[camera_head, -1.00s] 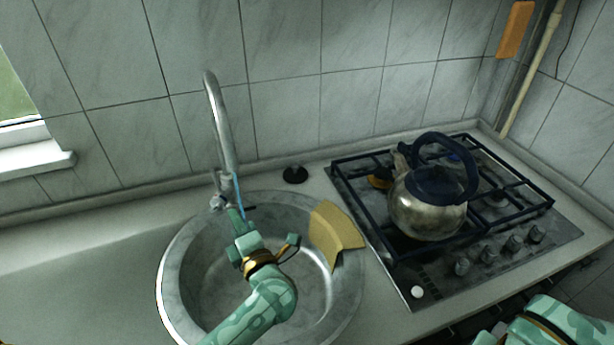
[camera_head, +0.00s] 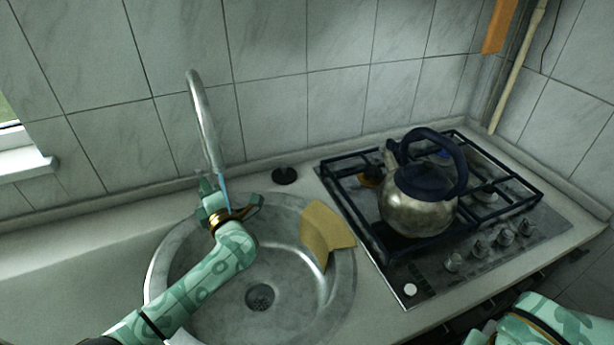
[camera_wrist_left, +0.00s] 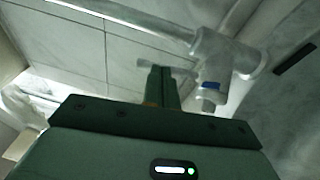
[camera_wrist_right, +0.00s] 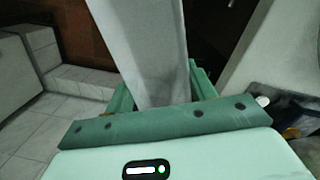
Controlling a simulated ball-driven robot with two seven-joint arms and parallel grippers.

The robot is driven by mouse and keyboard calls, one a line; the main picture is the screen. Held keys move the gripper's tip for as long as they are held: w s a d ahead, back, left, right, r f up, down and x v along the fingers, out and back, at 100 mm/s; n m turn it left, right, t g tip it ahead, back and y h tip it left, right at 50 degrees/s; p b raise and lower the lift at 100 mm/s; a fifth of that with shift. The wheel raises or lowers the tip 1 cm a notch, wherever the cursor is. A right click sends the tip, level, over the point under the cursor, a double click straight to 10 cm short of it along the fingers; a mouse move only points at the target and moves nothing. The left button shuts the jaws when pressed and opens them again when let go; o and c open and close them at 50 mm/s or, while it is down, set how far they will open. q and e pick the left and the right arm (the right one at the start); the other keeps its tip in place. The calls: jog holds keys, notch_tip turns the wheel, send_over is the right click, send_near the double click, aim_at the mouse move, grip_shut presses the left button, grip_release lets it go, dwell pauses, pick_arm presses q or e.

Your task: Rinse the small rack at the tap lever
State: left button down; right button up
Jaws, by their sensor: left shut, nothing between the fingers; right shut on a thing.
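The metal tap (camera_head: 208,125) rises behind the round sink (camera_head: 348,290), and a thin pale-blue streak, like water, shows by its lower end. My left gripper (camera_head: 208,186) is shut and empty, close to the tap's foot. In the left wrist view, its fingertips (camera_wrist_left: 163,72) overlap the slim tap lever (camera_wrist_left: 148,65) beside the tap body (camera_wrist_left: 205,75); contact is unclear. In the right wrist view, my right gripper (camera_wrist_right: 165,92) is shut on a long pale-grey thing (camera_wrist_right: 145,40). I cannot tell whether this is the small rack. No other rack shows.
A yellow cloth (camera_head: 325,233) drapes over the sink's right rim. A dark-handled kettle (camera_head: 415,210) stands on the gas hob (camera_head: 480,265) at right. A black stopper (camera_head: 285,175) sits behind the sink. The left counter (camera_head: 80,260) is clear. The sink bowl looks empty.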

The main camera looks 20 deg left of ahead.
jog(key=shift+r, duration=0.1)
